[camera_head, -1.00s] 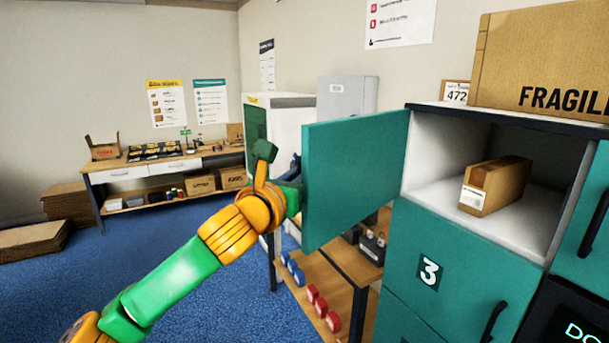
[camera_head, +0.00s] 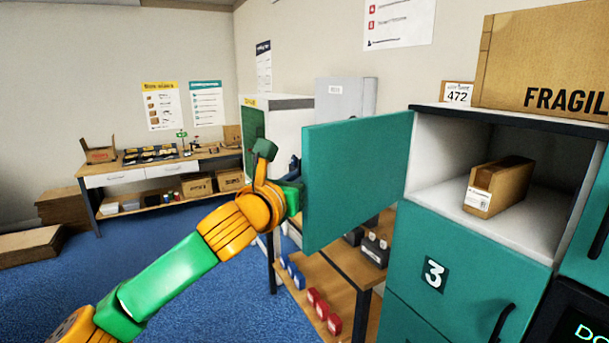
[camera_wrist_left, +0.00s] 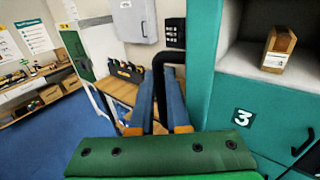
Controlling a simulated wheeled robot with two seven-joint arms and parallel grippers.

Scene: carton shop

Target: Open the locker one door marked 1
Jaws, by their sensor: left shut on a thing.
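The teal locker door (camera_head: 355,175) stands wide open, swung out to the left of its compartment. Its visible face is plain; the number 1 is not in view. The open compartment (camera_head: 455,140) has pale inner walls and holds a small brown carton (camera_head: 498,187). My left gripper (camera_head: 294,168) is at the door's outer edge, its tips partly hidden by the door. In the left wrist view its blue fingers (camera_wrist_left: 161,108) are shut on the black bar handle (camera_wrist_left: 160,62) beside the teal door (camera_wrist_left: 204,62). My right gripper is not in view.
Door 3 (camera_head: 435,275) is shut below the open compartment. A large FRAGILE carton (camera_head: 545,60) stands on the locker top. A wooden bench (camera_head: 352,268) with red and blue items is behind and below the open door. Blue floor (camera_head: 215,300) is clear at left.

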